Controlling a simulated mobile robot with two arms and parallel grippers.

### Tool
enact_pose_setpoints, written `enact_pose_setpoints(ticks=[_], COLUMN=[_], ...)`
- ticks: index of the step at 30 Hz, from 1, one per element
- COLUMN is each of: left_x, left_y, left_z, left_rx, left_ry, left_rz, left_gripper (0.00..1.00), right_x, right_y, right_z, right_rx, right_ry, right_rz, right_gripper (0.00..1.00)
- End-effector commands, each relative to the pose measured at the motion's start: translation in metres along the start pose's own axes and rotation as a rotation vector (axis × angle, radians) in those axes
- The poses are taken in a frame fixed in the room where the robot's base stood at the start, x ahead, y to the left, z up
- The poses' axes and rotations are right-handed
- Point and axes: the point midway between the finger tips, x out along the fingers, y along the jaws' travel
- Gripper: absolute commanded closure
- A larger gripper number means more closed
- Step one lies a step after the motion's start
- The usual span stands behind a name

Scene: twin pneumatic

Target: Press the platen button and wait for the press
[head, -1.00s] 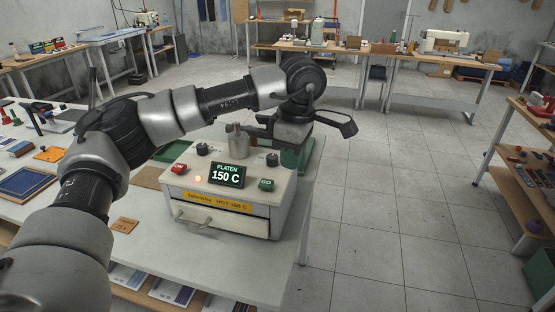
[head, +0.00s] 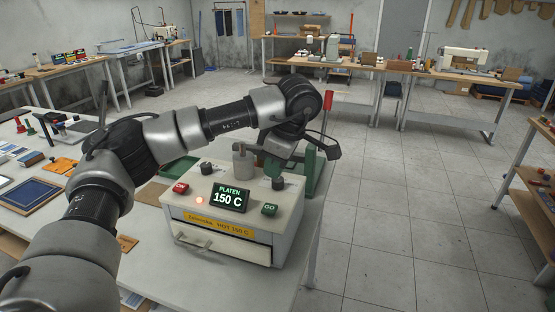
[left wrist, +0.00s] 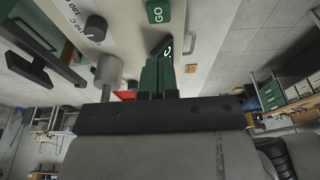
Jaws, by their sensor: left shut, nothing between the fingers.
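The press box (head: 188,212) stands on the white table with a dark display (head: 229,198) reading "PLATEN 150 C". A red ON button (head: 181,188) is left of the display and a green GO button (head: 269,209) is right of it. An orange lamp (head: 199,200) glows near the ON button. My left gripper (head: 279,152) is shut and empty, above the back right of the box and apart from the GO button. In the left wrist view, the GO button (left wrist: 158,12) shows beyond my left gripper (left wrist: 158,75). My right gripper is out of view.
A grey cylinder (head: 242,162) and black knobs stand on the box top. A green frame (head: 312,170) with a red handle (head: 328,112) is behind it. A drawer front (head: 220,243) with a handle faces me.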

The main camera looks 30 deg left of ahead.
Motion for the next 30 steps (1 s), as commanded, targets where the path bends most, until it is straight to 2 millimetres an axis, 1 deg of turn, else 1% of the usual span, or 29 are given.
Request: enact_pose_setpoints(ticks=[2,6,9,13,18,27,30], left_x=[0.016,0.045,0.061,0.076,0.086,0.087,0.092], left_y=[0.0,-0.001,-0.001,0.0,0.0,0.0,0.0], left_z=[-0.002,-0.002,0.003,0.008,0.011,0.012,0.013], left_rx=[-0.001,0.0,0.002,0.001,0.0,0.0,0.0], left_ry=[0.001,0.001,0.001,0.0,-0.001,-0.001,-0.001], left_rz=[-0.004,-0.004,-0.003,-0.002,0.0,0.001,0.0], left_gripper=[1.0,1.0,1.0,1.0,1.0,1.0,1.0], right_x=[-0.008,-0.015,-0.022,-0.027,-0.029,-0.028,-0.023], right_y=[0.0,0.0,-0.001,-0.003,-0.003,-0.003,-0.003], right_z=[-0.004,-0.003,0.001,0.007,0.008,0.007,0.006], right_rx=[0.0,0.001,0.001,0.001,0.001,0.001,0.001], right_ry=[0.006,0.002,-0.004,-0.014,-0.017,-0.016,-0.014], right_rz=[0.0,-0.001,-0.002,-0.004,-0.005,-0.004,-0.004], right_gripper=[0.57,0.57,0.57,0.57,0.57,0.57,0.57])
